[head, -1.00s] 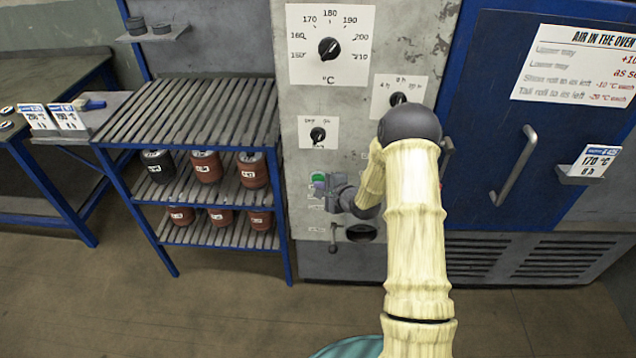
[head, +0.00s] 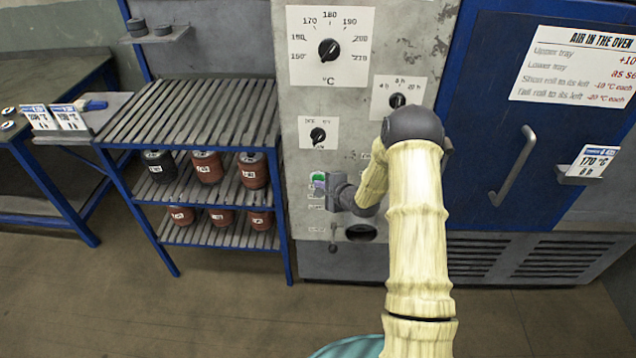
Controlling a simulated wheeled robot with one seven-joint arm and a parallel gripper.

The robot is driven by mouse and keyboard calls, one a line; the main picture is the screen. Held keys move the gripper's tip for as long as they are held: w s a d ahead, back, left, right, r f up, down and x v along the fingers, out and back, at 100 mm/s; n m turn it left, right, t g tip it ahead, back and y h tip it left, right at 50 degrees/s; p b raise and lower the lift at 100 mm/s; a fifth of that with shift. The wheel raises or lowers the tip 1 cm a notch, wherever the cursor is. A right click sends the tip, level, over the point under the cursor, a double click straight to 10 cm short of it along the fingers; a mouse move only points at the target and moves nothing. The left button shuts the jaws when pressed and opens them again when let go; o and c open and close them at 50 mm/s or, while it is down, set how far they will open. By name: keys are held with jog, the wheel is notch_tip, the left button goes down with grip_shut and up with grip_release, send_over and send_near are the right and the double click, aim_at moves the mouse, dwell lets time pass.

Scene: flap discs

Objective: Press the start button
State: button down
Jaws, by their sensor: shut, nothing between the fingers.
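The green start button (head: 317,176) is on the oven's grey control panel (head: 347,158), at the lower left. It looks bright green. My gripper (head: 324,190) is shut, with nothing seen in it. Its tip is at the panel just below and right of the green button. A small purple patch (head: 319,187) shows beside the tip; I cannot tell what it belongs to. Whether the fingertips touch the button or the panel cannot be told from this view. The gripper hides part of the panel around the small labels.
A lever (head: 333,244) hangs below. Left stands a slatted rack (head: 188,112) with several rolls. The blue oven door (head: 490,120) is shut, on the right.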

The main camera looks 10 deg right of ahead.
jog(key=shift+d+r, duration=0.15)
jog(key=shift+r, duration=0.05)
dwell(0.4)
jog(key=shift+s+a+f+p, duration=0.1)
jog(key=shift+s+a, duration=0.15)
jog(key=shift+s, duration=0.7)
jog(key=shift+s+a+f+p, duration=0.1)
jog(key=shift+s+a, duration=0.2)
jog(key=shift+s, duration=0.6)
jog(key=shift+s+a+p, duration=0.1)
jog(key=shift+s+a, duration=0.15)
jog(key=shift+s, duration=0.7)
jog(key=s+r+n+g+h, duration=0.1)
jog(key=s+r+n+g, duration=0.2)
jog(key=s, duration=0.6)
jog(key=s+r+n+g+h, duration=0.2)
jog(key=s+r+n+g, duration=0.1)
jog(key=s+r+n, duration=0.4)
jog(key=s+r+n+g+h, duration=0.2)
jog(key=s+r+n, duration=0.4)
jog(key=s, duration=0.5)
jog(key=shift+d+n+g, duration=0.3)
jog(key=shift+d+g, duration=0.15)
jog(key=shift+g, duration=0.15)
